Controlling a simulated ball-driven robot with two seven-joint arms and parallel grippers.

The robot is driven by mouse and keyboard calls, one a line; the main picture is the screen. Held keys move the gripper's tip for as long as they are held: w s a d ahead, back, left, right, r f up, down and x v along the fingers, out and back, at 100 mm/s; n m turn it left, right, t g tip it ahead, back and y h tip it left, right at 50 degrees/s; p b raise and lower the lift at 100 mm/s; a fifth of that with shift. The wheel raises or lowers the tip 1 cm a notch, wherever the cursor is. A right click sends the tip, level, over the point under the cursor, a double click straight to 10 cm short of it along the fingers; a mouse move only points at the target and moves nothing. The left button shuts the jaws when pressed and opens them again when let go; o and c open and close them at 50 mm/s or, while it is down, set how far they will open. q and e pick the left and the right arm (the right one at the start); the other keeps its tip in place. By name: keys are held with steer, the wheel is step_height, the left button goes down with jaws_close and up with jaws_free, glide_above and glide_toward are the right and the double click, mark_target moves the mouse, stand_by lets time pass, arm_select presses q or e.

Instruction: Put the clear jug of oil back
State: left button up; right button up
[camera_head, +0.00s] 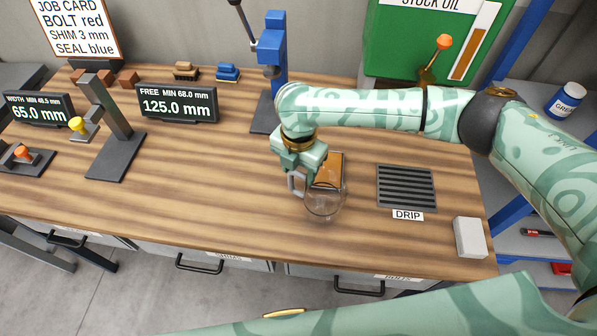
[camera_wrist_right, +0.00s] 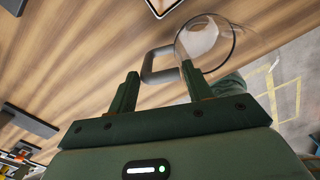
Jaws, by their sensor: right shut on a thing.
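The clear jug (camera_head: 325,206) is over the front part of the wooden bench, left of the drip grate; I cannot tell whether its base touches the wood. Its grey handle (camera_head: 296,184) faces left. My right gripper (camera_head: 299,172) is shut on this handle from above. In the right wrist view the handle (camera_wrist_right: 150,66) lies between the fingers of the gripper (camera_wrist_right: 160,85), with the round clear jug (camera_wrist_right: 205,42) beside it. No oil shows clearly inside. My left gripper is out of view.
A dark-edged orange-brown rectangle (camera_head: 329,168) shows just behind the jug. The slotted drip grate (camera_head: 405,186) and a white block (camera_head: 469,238) are to the right. A green stock oil tank (camera_head: 400,45) and blue press (camera_head: 271,45) stand behind. Bare bench lies left.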

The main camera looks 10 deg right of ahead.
steer(key=shift+f, duration=0.6)
steer(key=o, duration=1.3)
steer(key=shift+c, duration=0.2)
step_height(320, 180, up, 12)
steer(key=p, duration=0.2)
steer(key=shift+s, duration=0.1)
